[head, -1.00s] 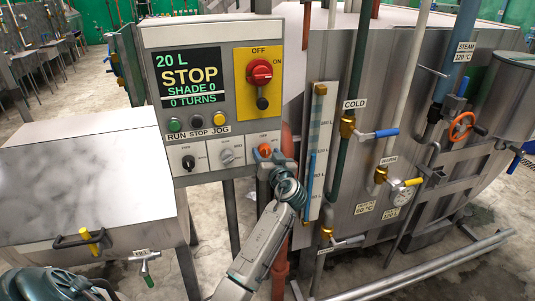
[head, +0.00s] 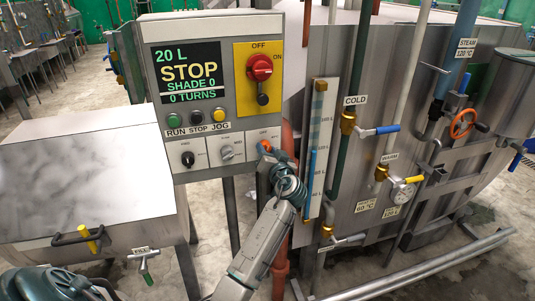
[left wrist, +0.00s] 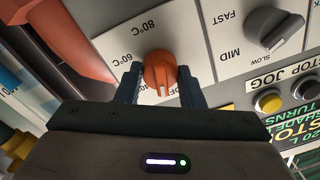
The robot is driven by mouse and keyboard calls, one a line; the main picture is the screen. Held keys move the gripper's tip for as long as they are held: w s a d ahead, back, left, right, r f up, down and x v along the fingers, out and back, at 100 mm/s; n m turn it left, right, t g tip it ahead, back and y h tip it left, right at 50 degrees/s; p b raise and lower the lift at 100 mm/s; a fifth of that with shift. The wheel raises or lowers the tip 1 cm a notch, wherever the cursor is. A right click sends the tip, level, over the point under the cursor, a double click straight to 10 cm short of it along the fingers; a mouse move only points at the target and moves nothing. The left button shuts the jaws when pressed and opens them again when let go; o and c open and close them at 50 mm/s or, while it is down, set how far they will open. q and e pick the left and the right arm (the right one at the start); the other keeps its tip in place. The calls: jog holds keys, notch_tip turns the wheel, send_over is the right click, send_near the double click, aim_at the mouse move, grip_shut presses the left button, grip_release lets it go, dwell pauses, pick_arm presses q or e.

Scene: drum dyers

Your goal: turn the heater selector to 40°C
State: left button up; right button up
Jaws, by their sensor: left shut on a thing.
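The heater selector is an orange knob (left wrist: 160,72) on a pale panel in the left wrist view, where the panel appears turned over. The labels 80°C and 60°C show beside it; markings nearer my gripper are partly hidden. A pale pointer line on the knob faces toward my gripper's body, and I cannot tell exactly which mark it meets. My left gripper (left wrist: 160,88) has a dark finger on each side of the knob and is shut on it. In the head view, the knob (head: 264,146) shows at the control box's lower right, with my left gripper (head: 270,158) at it.
The control box (head: 222,60) also carries a red main switch (head: 260,67), push buttons and two other selectors. The speed selector (left wrist: 275,35) is close beside the heater knob. Pipes and a level gauge (head: 319,145) stand close to the right of my arm.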

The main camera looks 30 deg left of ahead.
pick_arm(q)
jog(key=shift+f+m+p, duration=0.1)
jog(key=shift+m+p, duration=0.3)
jog(key=shift+m, duration=4)
jog(key=o, duration=1)
